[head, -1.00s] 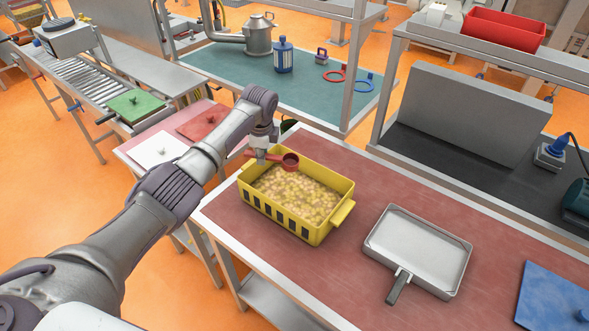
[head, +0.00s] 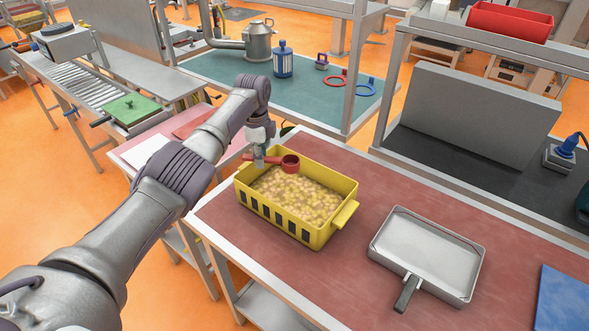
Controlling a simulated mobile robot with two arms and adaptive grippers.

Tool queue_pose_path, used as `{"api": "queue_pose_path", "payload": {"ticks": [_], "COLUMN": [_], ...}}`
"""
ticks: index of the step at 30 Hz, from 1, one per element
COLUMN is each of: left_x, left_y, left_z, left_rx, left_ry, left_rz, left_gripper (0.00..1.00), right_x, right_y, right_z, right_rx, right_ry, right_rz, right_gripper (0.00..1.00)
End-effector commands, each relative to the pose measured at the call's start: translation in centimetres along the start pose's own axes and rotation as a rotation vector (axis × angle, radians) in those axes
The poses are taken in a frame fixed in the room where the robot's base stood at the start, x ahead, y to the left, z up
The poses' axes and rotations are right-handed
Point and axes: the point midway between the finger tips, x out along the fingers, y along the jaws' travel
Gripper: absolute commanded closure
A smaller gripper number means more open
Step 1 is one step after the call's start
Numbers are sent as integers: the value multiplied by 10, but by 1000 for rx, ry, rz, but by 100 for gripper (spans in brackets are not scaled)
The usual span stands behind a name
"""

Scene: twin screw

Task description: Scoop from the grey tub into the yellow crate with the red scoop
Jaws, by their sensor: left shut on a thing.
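My left gripper (head: 262,158) is shut on the handle of the red scoop (head: 290,164). It holds the scoop over the far left part of the yellow crate (head: 345,209). The scoop's bowl is beside the crate's far rim; I cannot tell what is in it. The crate stands on the reddish table and holds many pale yellow lumps (head: 298,196). A shallow grey metal tray (head: 428,250) with a dark handle lies right of the crate, empty; I cannot tell whether it is the grey tub. My right gripper is not in view.
The reddish tabletop (head: 340,280) is clear between crate and tray. A blue sheet (head: 566,300) lies at the right edge. A metal shelf frame (head: 385,100) with a grey panel (head: 480,115) stands behind. A teal table (head: 235,65) at the back holds a metal can and rings.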

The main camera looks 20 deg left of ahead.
Motion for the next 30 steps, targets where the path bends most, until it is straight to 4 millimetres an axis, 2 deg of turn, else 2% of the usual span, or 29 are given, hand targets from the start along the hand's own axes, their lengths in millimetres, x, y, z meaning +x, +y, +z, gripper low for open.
{"api": "queue_pose_path", "payload": {"ticks": [11,22,30], "left_x": [-1,-31,-30], "left_y": [0,0,0], "left_z": [0,-1,0], "left_rx": [0,0,0], "left_ry": [2,2,1], "left_rz": [1,1,1], "left_gripper": [100,100,100], "right_x": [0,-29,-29], "right_y": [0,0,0], "right_z": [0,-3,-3], "right_rx": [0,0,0], "right_ry": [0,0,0], "right_rz": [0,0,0], "right_gripper": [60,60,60]}}
